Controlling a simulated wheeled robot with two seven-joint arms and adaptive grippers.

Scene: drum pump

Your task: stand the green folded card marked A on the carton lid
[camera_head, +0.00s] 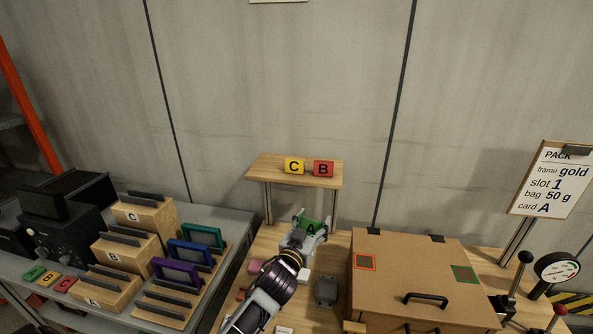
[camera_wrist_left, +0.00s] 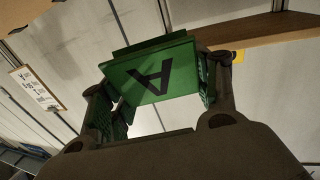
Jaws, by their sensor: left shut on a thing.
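The green folded card marked A (camera_head: 312,227) is held by my left gripper (camera_head: 304,233), below and in front of the small raised shelf. In the left wrist view the card (camera_wrist_left: 150,75) sits between the two fingers of the gripper (camera_wrist_left: 165,95), its A upside down. The carton (camera_head: 420,265) stands to the right of the gripper with its brown lid closed. My right gripper is not in view.
The shelf (camera_head: 258,170) bears a yellow C card (camera_head: 294,166) and a red B card (camera_head: 323,169). A sign (camera_head: 550,180) reading card A stands behind the carton at right, near a gauge (camera_head: 557,269). Wooden racks with colored frames (camera_head: 190,253) stand at left.

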